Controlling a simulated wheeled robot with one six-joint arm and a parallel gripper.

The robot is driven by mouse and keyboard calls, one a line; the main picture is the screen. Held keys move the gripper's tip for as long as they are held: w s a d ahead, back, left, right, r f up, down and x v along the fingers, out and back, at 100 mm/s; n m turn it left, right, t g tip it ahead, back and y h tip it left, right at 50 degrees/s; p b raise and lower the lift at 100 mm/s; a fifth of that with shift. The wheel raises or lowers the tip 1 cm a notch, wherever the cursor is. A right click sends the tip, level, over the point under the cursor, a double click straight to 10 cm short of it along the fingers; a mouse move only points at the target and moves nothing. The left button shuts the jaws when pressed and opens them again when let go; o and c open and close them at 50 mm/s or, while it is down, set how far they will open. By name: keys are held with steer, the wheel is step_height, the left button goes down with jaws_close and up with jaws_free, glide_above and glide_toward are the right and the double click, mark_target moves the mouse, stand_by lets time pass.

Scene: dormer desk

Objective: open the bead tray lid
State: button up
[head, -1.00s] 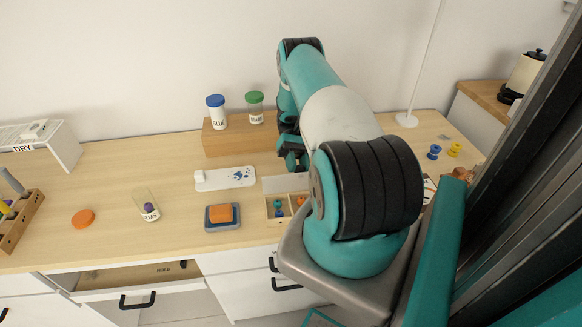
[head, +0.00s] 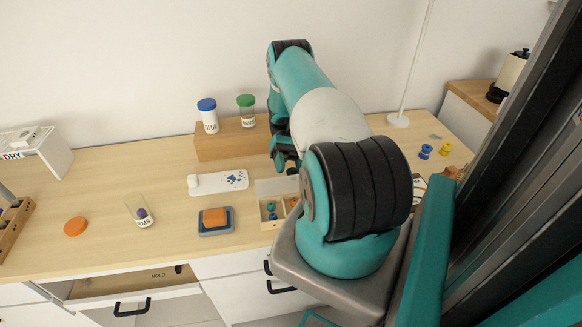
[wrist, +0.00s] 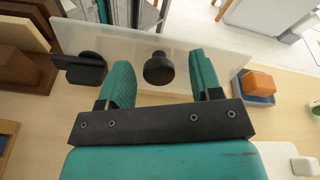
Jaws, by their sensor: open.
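The bead tray (head: 272,227) is a small pale wooden box near the desk's front edge, with blue and orange beads showing inside. Its pale lid (head: 277,187) stands raised along the tray's back side. In the wrist view the lid (wrist: 215,62) is a wide translucent panel with a round black knob (wrist: 159,68). My gripper (head: 285,160) is behind the lid. In the wrist view its teal fingers (wrist: 162,78) are open, one on each side of the knob, with gaps visible. My arm hides the tray's right part.
An orange block on a blue-grey dish (head: 216,228) sits left of the tray. A white paw-print board (head: 218,181) lies behind it. A wooden block (head: 230,140) carries two jars. A drawer (head: 125,285) stands open below. Desk at centre left is mostly clear.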

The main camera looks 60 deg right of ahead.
step_height(320, 180, up, 19)
steer(key=p, duration=1.1)
steer(key=shift+r+p, duration=0.2)
steer(key=shift+p, duration=0.1)
